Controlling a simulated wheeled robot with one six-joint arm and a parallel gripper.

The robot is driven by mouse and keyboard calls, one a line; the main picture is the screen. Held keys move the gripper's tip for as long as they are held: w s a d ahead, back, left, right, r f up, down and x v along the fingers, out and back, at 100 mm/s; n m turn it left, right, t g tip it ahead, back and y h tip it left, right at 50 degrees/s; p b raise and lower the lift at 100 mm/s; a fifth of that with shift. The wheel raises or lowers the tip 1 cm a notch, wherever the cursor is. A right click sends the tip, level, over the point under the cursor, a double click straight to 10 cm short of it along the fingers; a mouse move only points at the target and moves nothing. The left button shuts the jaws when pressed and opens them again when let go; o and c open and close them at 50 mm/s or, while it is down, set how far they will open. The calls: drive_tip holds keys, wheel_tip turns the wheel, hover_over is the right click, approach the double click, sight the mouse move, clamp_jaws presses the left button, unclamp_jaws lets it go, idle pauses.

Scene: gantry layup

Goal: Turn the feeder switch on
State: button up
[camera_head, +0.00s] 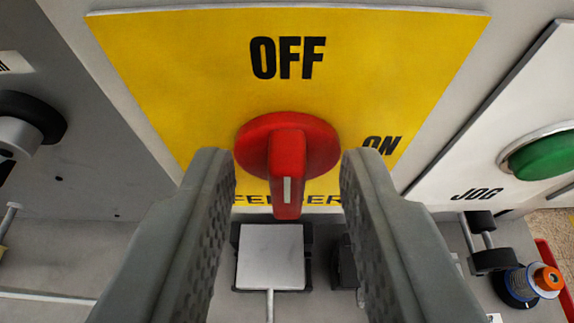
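The feeder switch is a red rotary knob (287,150) on a yellow plate (180,60). The plate reads OFF at the top, ON at the right and a partly hidden FEEDER label below. The knob's raised handle, with a white mark at its near end, stands out towards me. Which label the knob is set to, I cannot tell. My gripper (287,170) is open, with one grey finger on each side of the knob handle. Gaps show between the fingers and the handle. The fingers cover the lower parts of the plate.
A green button (545,155) on a white JOG plate (470,165) is at the right. A dark knob (30,125) is at the left edge. Below are a light square block (270,256), an orange-topped spool (540,281) and a red edge at the lower right.

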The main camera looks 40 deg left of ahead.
clamp_jaws()
drive_tip(key=shift+d, duration=0.1)
drive_tip(key=shift+w+d+m+g+y, duration=0.15)
drive_tip(key=shift+m+g+y, duration=0.15)
drive_tip(key=shift+m+y, duration=0.55)
drive_tip(key=m+y, duration=0.2)
drive_tip(key=m, duration=0.2)
drive_tip(key=f+m+y, duration=0.1)
drive_tip(key=m, duration=0.2)
drive_tip(key=d+f+m+y, duration=0.1)
drive_tip(key=m+y, duration=0.1)
drive_tip(key=m, duration=0.2)
drive_tip(key=shift+w+d+m+g+y, duration=0.1)
drive_tip(key=shift+w+m+g+y, duration=0.2)
drive_tip(key=shift+w+m+y, duration=0.1)
idle(0.4)
